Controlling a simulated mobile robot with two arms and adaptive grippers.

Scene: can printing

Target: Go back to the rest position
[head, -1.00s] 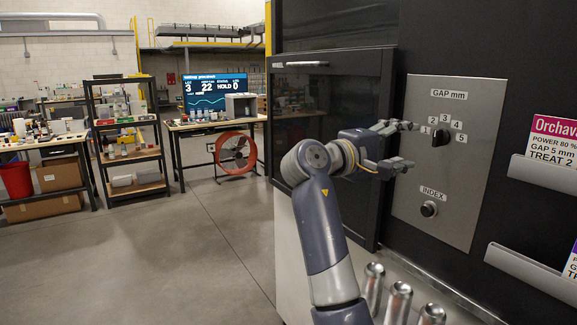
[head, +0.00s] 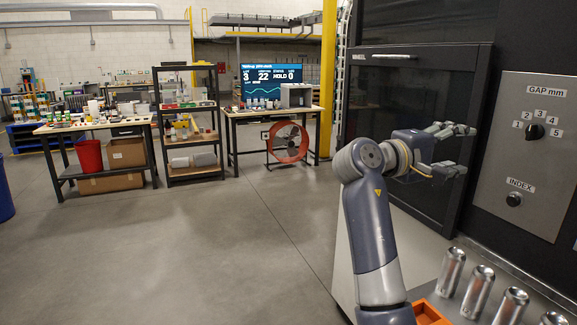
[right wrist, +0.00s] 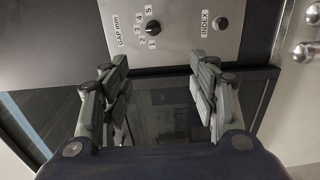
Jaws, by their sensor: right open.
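My right gripper (head: 452,150) is raised in front of the dark machine door in the head view, to the left of the control panel (head: 527,150). In the right wrist view its two fingers (right wrist: 162,95) are spread apart with nothing between them. The panel carries a black GAP knob (head: 535,131) and an INDEX button (head: 514,199). Both also show beyond the fingertips in the right wrist view, as the knob (right wrist: 153,27) and the button (right wrist: 219,23). The gripper touches neither. My left gripper is not in view.
Several silver cans (head: 478,291) stand at the lower right, near an orange tray (head: 430,313). Tables, a black shelf (head: 190,150), a red bin (head: 90,156) and an orange fan (head: 288,142) stand at the back. The grey floor at the left and centre is clear.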

